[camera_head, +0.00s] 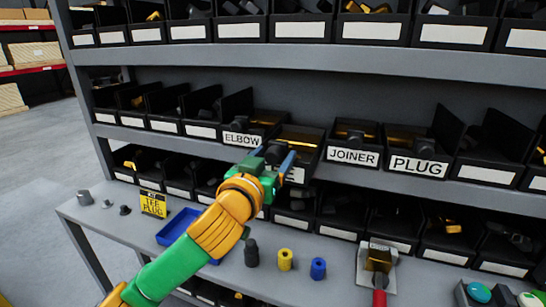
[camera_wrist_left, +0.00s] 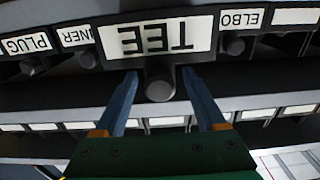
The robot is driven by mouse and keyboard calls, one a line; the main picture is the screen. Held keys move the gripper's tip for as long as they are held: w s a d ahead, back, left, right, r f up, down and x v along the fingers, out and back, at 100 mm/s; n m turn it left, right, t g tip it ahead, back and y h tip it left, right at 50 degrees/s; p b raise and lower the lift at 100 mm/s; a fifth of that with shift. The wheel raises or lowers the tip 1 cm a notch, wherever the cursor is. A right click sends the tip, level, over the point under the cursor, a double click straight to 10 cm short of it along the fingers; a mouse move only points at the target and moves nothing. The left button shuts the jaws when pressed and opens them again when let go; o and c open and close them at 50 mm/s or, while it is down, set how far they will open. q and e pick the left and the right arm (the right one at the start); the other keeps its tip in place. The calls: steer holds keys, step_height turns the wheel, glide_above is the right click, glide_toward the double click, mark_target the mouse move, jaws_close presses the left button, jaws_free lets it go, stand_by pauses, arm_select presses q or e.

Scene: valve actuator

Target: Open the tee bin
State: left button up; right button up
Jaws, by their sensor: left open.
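The tee bin (camera_head: 303,133) is a black bin between the ELBOW and JOINER bins on the middle shelf, with brownish parts inside. Its front sticks out past its neighbours. Its white TEE label (camera_wrist_left: 155,37) is upside down in the left wrist view and mostly hidden by my gripper in the head view. A round dark knob (camera_wrist_left: 160,85) stands below the label. My left gripper (camera_head: 271,158) is open at the bin's front. In the left wrist view its blue fingers (camera_wrist_left: 160,76) lie on either side of the knob, with gaps visible. My right gripper is out of view.
The elbow bin (camera_head: 243,138), joiner bin (camera_head: 353,156) and plug bin (camera_head: 417,166) line the same shelf.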

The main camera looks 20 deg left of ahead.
arm_select(q)
steer(key=s+b, duration=0.2)
steer(key=s, duration=0.5)
steer(key=shift+a, duration=0.15)
steer(key=shift+f, duration=0.1)
